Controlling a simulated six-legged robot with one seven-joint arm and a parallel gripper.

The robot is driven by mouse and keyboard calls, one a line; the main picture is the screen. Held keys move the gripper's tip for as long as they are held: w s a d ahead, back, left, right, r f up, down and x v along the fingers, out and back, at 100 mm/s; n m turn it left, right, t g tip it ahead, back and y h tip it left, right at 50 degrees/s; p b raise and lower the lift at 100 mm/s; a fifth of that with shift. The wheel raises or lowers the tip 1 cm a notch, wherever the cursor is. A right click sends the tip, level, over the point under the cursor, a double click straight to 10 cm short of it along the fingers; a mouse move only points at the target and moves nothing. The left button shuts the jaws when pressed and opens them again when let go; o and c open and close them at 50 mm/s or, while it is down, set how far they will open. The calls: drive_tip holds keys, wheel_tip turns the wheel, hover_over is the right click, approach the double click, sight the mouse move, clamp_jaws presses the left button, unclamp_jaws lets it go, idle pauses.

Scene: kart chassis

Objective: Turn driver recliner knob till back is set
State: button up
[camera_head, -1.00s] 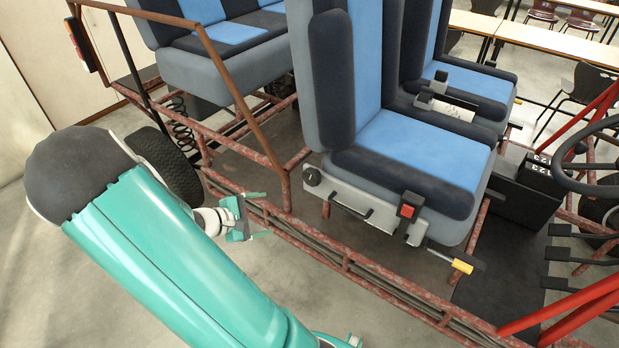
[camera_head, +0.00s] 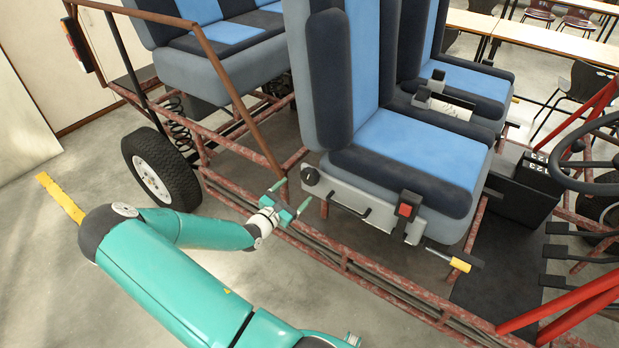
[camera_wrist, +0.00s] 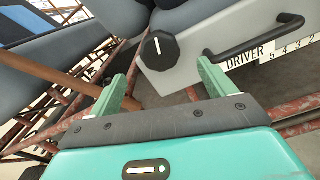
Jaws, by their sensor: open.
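The driver recliner knob (camera_head: 310,175) is a round black knob at the rear lower side of the blue and dark driver seat (camera_head: 420,150). In the wrist view the knob (camera_wrist: 159,50) has facets and a white line standing nearly upright, tilted slightly. The seat back (camera_head: 336,80) stands close to upright. My gripper (camera_head: 292,197) is just left of and below the knob. In the wrist view its two green fingers (camera_wrist: 165,82) are apart and empty, with the knob beyond them, slightly above the middle of the gap. No contact shows.
A black handle (camera_wrist: 255,37) sits right of the knob, above a "DRIVER" number strip (camera_wrist: 285,50). A red-brown frame rail (camera_head: 350,265) runs below the seat, and a diagonal bar (camera_head: 235,90) rises left of it. A red buckle (camera_head: 407,208) is further right.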

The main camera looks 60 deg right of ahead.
sight(307, 179)
drive_tip(key=d, duration=0.3)
drive_tip(key=s+d, duration=0.1)
drive_tip(key=d, duration=0.5)
drive_tip(key=shift+s, duration=0.2)
drive_tip(key=c, duration=1)
